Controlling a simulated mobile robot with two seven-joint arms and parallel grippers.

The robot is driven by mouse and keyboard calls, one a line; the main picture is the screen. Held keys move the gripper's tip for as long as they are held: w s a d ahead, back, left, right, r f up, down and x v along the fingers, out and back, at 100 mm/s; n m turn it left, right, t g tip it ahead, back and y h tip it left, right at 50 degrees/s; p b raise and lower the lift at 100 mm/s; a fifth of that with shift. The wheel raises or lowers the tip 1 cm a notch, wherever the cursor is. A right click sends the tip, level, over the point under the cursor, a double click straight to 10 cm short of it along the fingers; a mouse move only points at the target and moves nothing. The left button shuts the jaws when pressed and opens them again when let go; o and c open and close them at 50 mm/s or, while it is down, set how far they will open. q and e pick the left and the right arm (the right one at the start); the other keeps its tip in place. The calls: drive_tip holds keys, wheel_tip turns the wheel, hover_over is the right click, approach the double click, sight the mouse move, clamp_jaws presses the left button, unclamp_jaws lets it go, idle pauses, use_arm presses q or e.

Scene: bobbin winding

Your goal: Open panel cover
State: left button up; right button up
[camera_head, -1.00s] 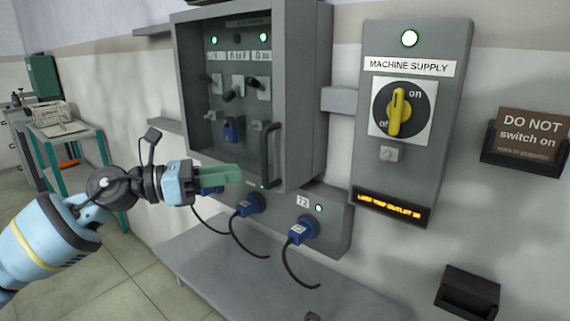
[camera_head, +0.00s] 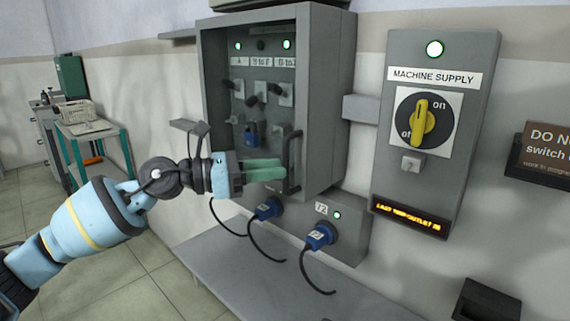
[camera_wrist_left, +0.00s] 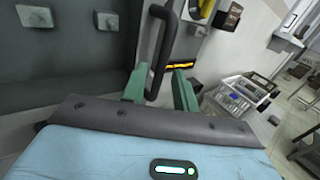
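The grey panel box (camera_head: 330,110) is on the wall, its see-through cover (camera_head: 262,165) closed over switches and green lamps. A dark vertical bar handle (camera_head: 293,160) stands on the cover's right edge. My left gripper (camera_head: 284,170) is at the lower part of the handle. In the left wrist view the handle (camera_wrist_left: 163,55) runs down between the two green fingers (camera_wrist_left: 160,88), which are apart with gaps beside the bar. Whether they touch it cannot be told. My right gripper is not in view.
A machine supply box (camera_head: 437,130) with a yellow rotary switch (camera_head: 424,122) hangs to the right. Blue plugs (camera_head: 320,237) with black cables sit below the panel, above a grey shelf (camera_head: 260,285). A DO NOT switch on sign (camera_head: 545,150) is at far right.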

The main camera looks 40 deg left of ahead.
sight(286, 187)
use_arm(q)
drive_tip(key=shift+p+x, duration=0.7)
drive_tip(key=shift+x, duration=1.05)
clamp_jaws()
